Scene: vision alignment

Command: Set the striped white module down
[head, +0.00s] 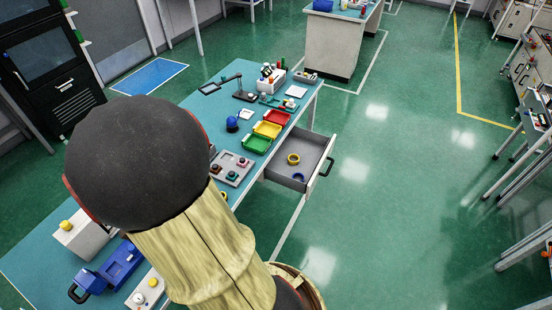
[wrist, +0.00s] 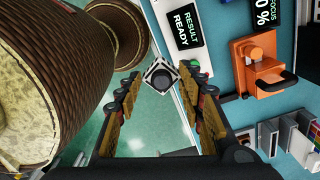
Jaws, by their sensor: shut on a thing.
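The striped white module (wrist: 162,76) shows in the wrist view as a small square block with a black-and-white striped rim and a dark round centre. My gripper (wrist: 161,84) has its two fingers on either side of the module and is shut on it. The module appears turned cornerwise in the picture. Behind it show green floor and the edge of a blue-topped bench (wrist: 222,84). I cannot tell its height above the bench. In the head view my arm covers the near part of the bench, and neither the gripper nor the module can be seen.
The wrist view shows a "RESULT READY" panel (wrist: 184,28), an orange device (wrist: 256,62) with a black handle, and a focus display (wrist: 264,14). In the head view an open drawer (head: 312,150) juts from the bench, near coloured trays (head: 267,129). Open floor lies right.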

